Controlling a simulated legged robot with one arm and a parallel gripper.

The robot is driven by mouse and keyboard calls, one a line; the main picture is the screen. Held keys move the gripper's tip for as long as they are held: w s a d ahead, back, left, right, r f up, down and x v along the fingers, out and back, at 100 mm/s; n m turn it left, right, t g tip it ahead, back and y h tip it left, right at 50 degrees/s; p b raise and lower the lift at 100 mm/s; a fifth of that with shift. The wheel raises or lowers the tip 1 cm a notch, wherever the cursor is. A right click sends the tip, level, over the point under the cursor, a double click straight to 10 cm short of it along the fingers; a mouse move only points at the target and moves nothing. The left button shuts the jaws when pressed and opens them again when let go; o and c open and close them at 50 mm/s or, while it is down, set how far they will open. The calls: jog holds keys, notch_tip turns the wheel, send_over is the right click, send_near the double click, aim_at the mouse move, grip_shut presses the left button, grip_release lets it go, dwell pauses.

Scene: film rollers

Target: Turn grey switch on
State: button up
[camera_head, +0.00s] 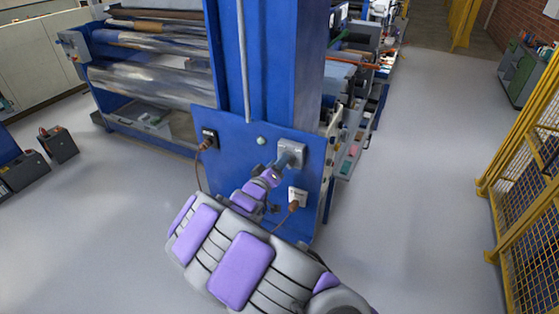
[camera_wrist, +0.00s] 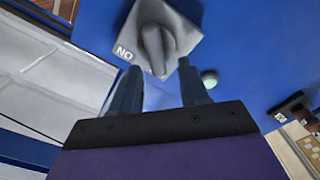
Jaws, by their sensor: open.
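The grey switch (camera_head: 298,150) is a square grey plate with a raised knob on the blue panel. In the wrist view the grey switch (camera_wrist: 185,38) fills the top middle, with letters reading "NO" at its left corner and its knob pointing down between my fingertips. My gripper (camera_wrist: 160,68) is open and empty, with one dark finger on each side below the knob. Contact with the knob cannot be told. In the head view my gripper (camera_head: 280,166) reaches up to the switch's lower left side and partly covers it.
The blue panel (camera_head: 235,160) also bears a pale green button (camera_head: 261,141), a black socket (camera_head: 210,138) with a cable, and a white socket (camera_head: 298,194) with a cable. Yellow fencing (camera_head: 530,160) stands at the right. Grey floor (camera_head: 420,210) between is clear.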

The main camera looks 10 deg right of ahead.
jog(key=shift+x, duration=0.95)
grip_shut()
